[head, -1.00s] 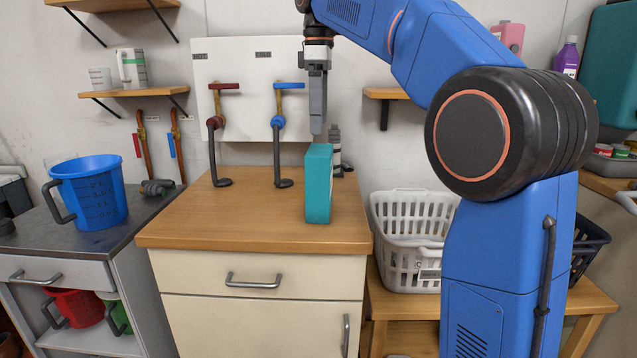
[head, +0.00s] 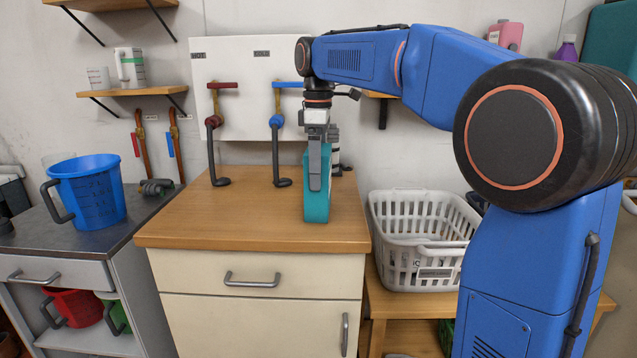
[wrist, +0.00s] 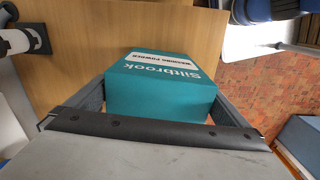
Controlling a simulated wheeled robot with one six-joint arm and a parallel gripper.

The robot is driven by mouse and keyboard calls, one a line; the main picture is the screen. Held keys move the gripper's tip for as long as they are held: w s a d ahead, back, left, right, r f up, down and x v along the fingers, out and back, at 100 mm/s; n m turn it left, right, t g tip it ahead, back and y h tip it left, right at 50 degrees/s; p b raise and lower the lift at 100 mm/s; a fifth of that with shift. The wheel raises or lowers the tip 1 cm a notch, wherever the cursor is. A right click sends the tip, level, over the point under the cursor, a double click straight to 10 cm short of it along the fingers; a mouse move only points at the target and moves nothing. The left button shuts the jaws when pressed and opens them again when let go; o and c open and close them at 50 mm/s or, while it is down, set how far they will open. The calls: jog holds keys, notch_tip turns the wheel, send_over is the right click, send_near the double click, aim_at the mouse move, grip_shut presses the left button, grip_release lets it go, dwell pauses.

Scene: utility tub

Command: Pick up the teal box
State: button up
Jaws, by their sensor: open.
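The teal box (head: 317,207) stands upright on the wooden top of the cream cabinet, near its right side. In the wrist view the box (wrist: 163,85) shows a white label and the word "Siltbrook". My gripper (head: 315,185) is lowered over the box and points down. In the wrist view my gripper (wrist: 158,100) is open, with one finger on either side of the box. I cannot tell whether the fingers touch it. The gripper hides part of the box in the head view.
A dark bottle-like object is close behind the box. A white basket (head: 425,240) is to the right. A blue jug (head: 90,192) is on the left counter.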

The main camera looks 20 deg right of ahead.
jog(key=shift+f, duration=1.9)
jog(key=shift+c, duration=0.6)
jog(key=c, duration=1.1)
jog(key=shift+r, duration=0.1)
jog(key=shift+c, duration=0.2)
